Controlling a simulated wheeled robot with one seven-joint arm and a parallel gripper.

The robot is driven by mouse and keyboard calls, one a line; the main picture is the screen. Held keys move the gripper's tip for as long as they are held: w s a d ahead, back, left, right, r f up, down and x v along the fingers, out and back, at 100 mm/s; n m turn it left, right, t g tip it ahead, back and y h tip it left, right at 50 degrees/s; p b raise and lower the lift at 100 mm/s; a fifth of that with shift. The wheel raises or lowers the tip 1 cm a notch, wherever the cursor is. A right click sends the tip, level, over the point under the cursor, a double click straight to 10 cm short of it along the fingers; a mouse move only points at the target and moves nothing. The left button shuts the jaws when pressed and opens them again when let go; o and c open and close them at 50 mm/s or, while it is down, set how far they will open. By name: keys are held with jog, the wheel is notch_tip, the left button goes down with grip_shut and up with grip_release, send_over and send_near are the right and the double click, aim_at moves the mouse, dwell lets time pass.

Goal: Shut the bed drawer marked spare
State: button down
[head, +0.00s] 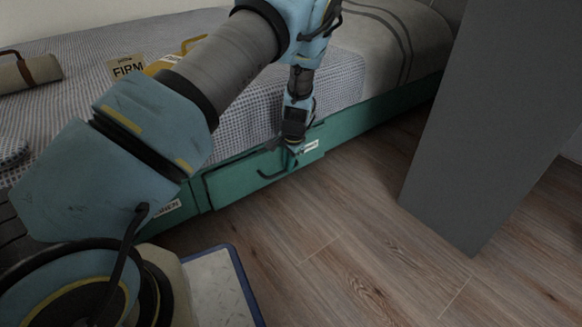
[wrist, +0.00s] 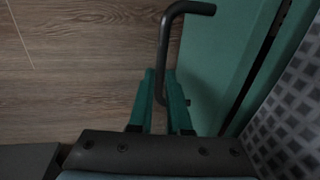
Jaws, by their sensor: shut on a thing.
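The green bed drawer (head: 245,178) is at the bed's side in the middle of the head view. A small white label (head: 310,147) is at its right end; its word is too small to read. My gripper (head: 292,158) is at the drawer's front, by its dark handle (head: 268,174). In the wrist view, the green fingers of my gripper (wrist: 164,80) are shut on the dark bar handle (wrist: 166,45), one on each side. The drawer's green surface (wrist: 215,60) lies to the right there, with a narrow dark gap beyond it. My gripper hides part of the handle.
Another green drawer section, with a label (head: 168,208) ending in "NEN", is to the left. A tall grey panel (head: 480,120) stands at right. A blue-edged pale board (head: 222,285) is at the lower left. Wood floor (head: 340,235) is clear before the drawer.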

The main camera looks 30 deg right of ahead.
jog(key=shift+w+a, duration=0.15)
jog(key=shift+w, duration=0.55)
jog(key=shift+w+a, duration=0.15)
jog(key=shift+w, duration=0.5)
jog(key=c, duration=0.9)
grip_release()
jog(key=shift+o, duration=0.2)
notch_tip(320, 180, up, 11)
jog(key=s+p, duration=0.2)
jog(key=p, duration=0.3)
jog(key=shift+d+f, duration=0.15)
jog(key=shift+f, duration=0.05)
